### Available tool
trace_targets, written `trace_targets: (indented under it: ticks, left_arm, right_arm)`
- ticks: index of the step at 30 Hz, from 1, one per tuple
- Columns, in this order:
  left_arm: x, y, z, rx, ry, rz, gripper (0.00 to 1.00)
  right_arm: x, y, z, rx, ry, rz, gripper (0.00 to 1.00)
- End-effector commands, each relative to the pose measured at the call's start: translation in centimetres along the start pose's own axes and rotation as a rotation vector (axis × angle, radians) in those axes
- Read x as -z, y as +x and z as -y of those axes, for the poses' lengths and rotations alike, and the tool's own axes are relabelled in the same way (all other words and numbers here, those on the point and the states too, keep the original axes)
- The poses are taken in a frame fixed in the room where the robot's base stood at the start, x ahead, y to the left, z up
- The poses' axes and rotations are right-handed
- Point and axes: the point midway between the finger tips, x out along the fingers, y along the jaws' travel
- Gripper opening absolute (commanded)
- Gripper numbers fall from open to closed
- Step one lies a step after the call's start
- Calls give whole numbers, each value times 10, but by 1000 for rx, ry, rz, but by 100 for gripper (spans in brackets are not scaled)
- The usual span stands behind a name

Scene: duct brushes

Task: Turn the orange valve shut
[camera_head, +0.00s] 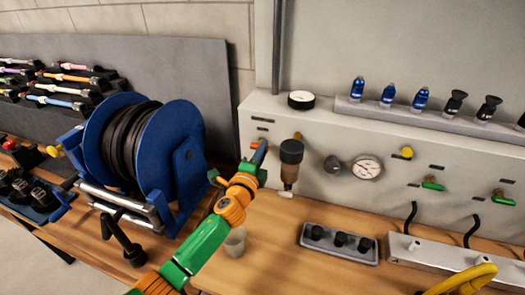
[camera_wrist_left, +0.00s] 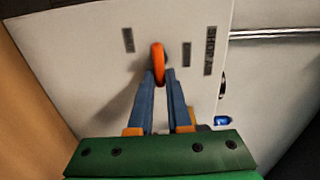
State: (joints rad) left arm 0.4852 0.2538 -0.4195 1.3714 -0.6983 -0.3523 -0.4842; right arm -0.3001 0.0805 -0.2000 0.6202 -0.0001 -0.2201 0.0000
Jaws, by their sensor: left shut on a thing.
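The orange valve (camera_wrist_left: 158,58) is on the white panel in the left wrist view, its handle seen as a narrow upright oval between two dark labels. The blue fingers of my left gripper (camera_wrist_left: 160,78) are shut on the near end of this handle, one finger on each side. In the head view my left gripper (camera_head: 262,153) is at the left end of the panel, and only a small bit of the orange valve (camera_head: 254,144) shows beside the fingers. My right gripper is not in view.
A brown-bowled filter (camera_head: 290,155) hangs close to the right of my left gripper, with a pressure gauge (camera_head: 366,168) further right. A blue hose reel (camera_head: 150,145) stands close on the left. A cup (camera_head: 235,243) is on the bench below my left arm.

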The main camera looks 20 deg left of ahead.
Motion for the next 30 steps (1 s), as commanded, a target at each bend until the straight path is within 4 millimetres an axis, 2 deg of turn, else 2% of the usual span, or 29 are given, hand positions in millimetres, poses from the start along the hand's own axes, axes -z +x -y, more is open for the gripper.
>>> trace_targets:
  ticks: [1,16,17,19,20,30]
  left_arm:
    - [-1,1,5,10,9,2,0]
    - [-1,1,6,13,22,2,0]
    - [-1,1,6,13,22,2,24]
    - [-1,1,6,12,21,2,43]
    - [-1,1,5,11,21,2,46]
    - [0,-4,2,5,20,0,46]
  right_arm:
    - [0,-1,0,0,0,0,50]
    - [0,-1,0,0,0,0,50]
    - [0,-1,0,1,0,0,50]
    - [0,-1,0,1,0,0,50]
    - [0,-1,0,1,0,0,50]
    - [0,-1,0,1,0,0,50]
